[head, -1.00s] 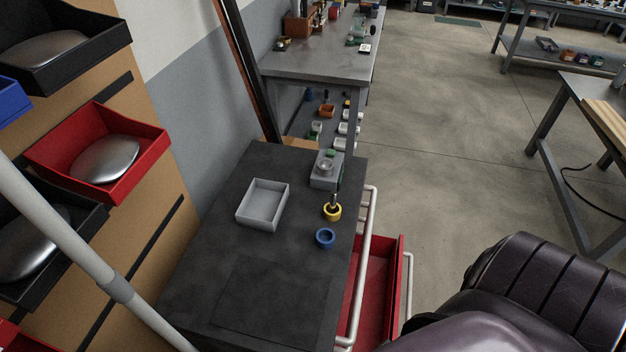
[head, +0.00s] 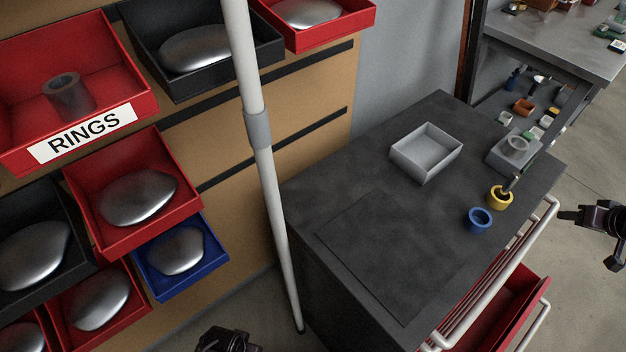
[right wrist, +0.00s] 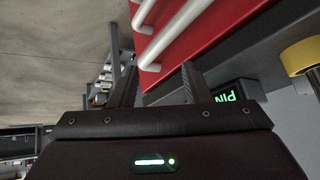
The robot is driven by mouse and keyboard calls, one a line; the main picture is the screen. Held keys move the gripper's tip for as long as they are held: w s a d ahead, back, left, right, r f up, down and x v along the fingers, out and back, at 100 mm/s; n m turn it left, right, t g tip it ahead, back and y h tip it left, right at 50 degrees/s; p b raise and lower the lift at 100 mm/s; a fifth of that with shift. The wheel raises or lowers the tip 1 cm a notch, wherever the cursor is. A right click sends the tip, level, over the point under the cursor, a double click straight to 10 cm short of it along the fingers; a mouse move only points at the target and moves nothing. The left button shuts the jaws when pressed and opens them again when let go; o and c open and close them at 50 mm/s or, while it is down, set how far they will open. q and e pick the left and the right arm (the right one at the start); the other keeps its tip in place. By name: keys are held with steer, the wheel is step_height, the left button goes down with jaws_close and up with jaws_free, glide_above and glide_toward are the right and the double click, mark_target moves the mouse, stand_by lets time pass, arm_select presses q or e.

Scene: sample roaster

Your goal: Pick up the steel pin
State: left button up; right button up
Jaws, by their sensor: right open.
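The steel pin (head: 513,182) is a short dark-grey rod standing in the yellow ring (head: 500,199) on the dark cart top in the head view.
A blue ring (head: 480,219), a grey tray (head: 426,155) and a grey block with a round fitting (head: 514,150) share the cart top (head: 385,240). White handles (head: 497,276) and an open red drawer (head: 515,300) line its side. A white pole (head: 262,150) stands left.

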steer(key=w+a+r+b, duration=0.5)
steer(key=a+r, duration=0.1)
steer(key=r, duration=0.2)
steer(key=g+h+b, duration=0.1)
steer(key=g+b, duration=0.2)
steer(key=b, duration=0.3)
glide_toward(517, 176)
steer(key=x, duration=0.5)
steer(key=shift+w+d+f, duration=0.15)
steer(key=shift+w+d, duration=0.1)
steer(key=shift+f, duration=0.2)
steer(key=x, duration=0.7)
steer(key=shift+a+f+b, duration=0.1)
steer(key=shift+f+b, duration=0.05)
steer(key=shift+b, duration=0.2)
arm_select(q)
step_height(517, 176, up, 6)
steer(key=w+d, duration=0.2)
steer(key=shift+w+m+t, duration=0.2)
steer(key=shift+m+t, duration=0.1)
steer(key=shift+t, duration=0.1)
steer(key=shift+r, duration=0.15)
arm_select(e)
jaws_close()
